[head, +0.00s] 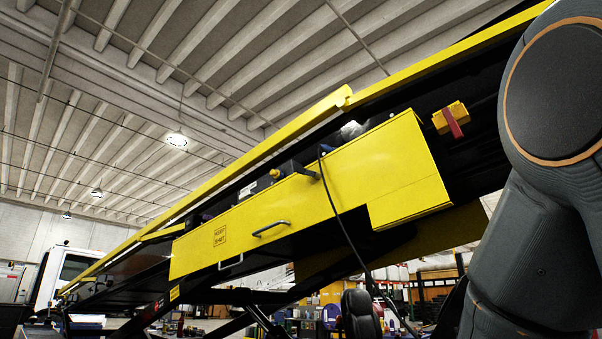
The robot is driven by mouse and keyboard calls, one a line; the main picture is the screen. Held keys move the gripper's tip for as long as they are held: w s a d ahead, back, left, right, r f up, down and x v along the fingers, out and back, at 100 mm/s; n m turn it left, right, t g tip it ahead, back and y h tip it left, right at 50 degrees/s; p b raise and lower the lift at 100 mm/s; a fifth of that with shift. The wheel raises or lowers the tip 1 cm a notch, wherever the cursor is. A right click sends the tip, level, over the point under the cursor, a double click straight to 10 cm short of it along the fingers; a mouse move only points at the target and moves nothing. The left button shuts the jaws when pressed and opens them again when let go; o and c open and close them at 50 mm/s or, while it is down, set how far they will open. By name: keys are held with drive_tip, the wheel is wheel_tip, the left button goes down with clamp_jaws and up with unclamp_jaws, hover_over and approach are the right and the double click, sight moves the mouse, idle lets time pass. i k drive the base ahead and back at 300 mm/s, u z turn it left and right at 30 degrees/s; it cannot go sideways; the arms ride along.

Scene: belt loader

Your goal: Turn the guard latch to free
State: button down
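A long yellow guard panel (300,201) runs along the side of the tilted belt loader. The panel looks closed. A red lever (453,122) hangs down across a yellow block (441,121) to the right of the panel. I cannot tell whether this lever is the guard latch. My gripper is out of view; only my grey arm shows at the right.
A black cable (341,222) hangs down in front of the panel. A yellow rail (263,141) runs along the loader's upper edge. A black seat (359,314) stands below. A white truck cab (66,269) is at the far left.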

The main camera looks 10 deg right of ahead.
sight(311, 173)
drive_tip(key=k, duration=1.25)
drive_tip(key=u, duration=0.1)
drive_tip(key=i, duration=0.25)
drive_tip(key=u, duration=0.95)
drive_tip(key=i, duration=1.5)
drive_tip(key=z, duration=0.95)
drive_tip(key=i, duration=0.65)
drive_tip(key=z, duration=0.7)
